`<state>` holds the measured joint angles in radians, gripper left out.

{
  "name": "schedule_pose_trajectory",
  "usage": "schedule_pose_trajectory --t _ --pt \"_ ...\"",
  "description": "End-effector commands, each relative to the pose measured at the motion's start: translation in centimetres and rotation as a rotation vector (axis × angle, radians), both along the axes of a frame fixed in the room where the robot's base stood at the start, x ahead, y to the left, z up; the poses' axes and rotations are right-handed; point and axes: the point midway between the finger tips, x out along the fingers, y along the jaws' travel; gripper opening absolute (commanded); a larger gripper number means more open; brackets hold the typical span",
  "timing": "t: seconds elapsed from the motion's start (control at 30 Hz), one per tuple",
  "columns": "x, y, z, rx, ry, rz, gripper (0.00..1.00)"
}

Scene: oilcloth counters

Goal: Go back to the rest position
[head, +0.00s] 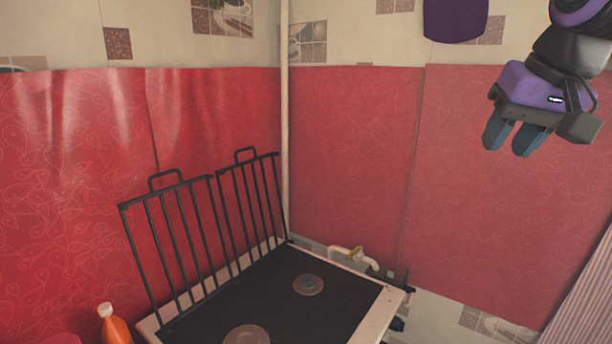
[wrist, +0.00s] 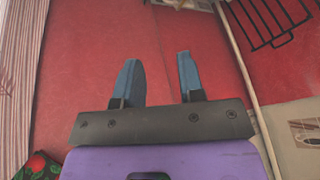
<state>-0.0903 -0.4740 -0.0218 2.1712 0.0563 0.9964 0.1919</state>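My gripper (head: 515,138) hangs at the upper right of the head view, high in front of the red oilcloth wall. It has a purple body and two blue-grey fingers pointing down. In the wrist view my gripper (wrist: 159,82) shows its two fingers standing apart with nothing between them. It is open and empty, and it touches nothing that I can see.
A stove (head: 265,300) with burners stands in the corner at lower middle, its black grates (head: 205,230) raised upright against the left wall. An orange bottle (head: 115,328) stands at lower left. A pipe with a valve (head: 352,256) is behind the stove. Striped cloth (head: 590,300) hangs at right.

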Motion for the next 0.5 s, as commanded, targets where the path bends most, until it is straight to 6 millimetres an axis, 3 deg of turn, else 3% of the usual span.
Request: schedule_pose_trajectory --t 0.1,0.3,0.5 --pt "-3.4 -0.9 -2.3 -0.036 -0.008 0.026 0.36" --pt "-8.2 -2.0 -6.4 -0.097 -0.019 0.071 0.36" --pt "-11.0 -2.6 -9.1 -0.137 -0.023 0.1 0.36"
